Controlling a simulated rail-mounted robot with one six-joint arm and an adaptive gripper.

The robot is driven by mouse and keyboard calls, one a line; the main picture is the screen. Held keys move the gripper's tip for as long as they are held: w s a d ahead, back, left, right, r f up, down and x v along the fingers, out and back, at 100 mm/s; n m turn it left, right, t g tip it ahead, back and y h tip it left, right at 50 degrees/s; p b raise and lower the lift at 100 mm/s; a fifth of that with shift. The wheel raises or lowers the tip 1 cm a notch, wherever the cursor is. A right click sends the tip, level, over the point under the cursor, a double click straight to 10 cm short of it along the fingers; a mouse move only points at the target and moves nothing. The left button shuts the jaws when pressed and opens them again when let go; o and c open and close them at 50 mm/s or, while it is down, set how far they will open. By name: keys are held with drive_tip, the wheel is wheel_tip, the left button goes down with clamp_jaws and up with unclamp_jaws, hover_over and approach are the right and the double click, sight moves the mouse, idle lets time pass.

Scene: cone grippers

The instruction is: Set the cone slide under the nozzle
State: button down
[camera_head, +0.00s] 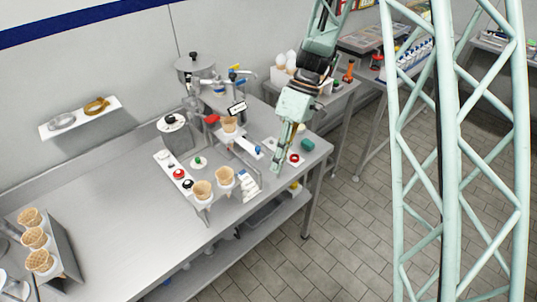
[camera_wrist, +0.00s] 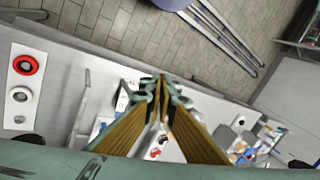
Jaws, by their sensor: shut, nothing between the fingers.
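My gripper (camera_head: 276,168) is shut and empty, pointing down near the right end of the steel table (camera_head: 110,232). Its closed fingers (camera_wrist: 160,82) fill the middle of the wrist view. To its left, a waffle cone (camera_head: 229,125) stands just below a dark-framed label on the steel machine (camera_head: 217,90). A white slide-like strip (camera_head: 247,146) with a blue knob runs from below this cone toward my gripper. I cannot tell whether the cone is exactly under the nozzle. Contact between my gripper and the strip is not visible.
Two cones (camera_head: 202,189) stand in a holder at the table's front edge. A rack of several cones (camera_head: 40,262) is at the far left. A red ring button (camera_head: 294,158) is right of my gripper. The table's left middle is clear.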

drive_tip(key=w+d+f+m+t+y+b, duration=0.2)
drive_tip(key=w+d+m+t+y+b, duration=0.2)
drive_tip(key=d+m+t+y+b, duration=0.5)
drive_tip(key=d+m+t+y, duration=0.1)
drive_tip(key=m+t, duration=0.1)
drive_tip(key=m, duration=0.5)
drive_tip(key=shift+w+d+y, duration=0.3)
drive_tip(key=shift+w+d, duration=0.05)
drive_tip(key=shift+a, duration=0.15)
drive_tip(key=x, duration=1.3)
drive_tip(key=shift+w+a+b, duration=0.15)
drive_tip(key=shift+a+b, duration=0.2)
drive_tip(key=shift+b, duration=0.05)
idle(0.4)
drive_tip(key=shift+f, duration=0.1)
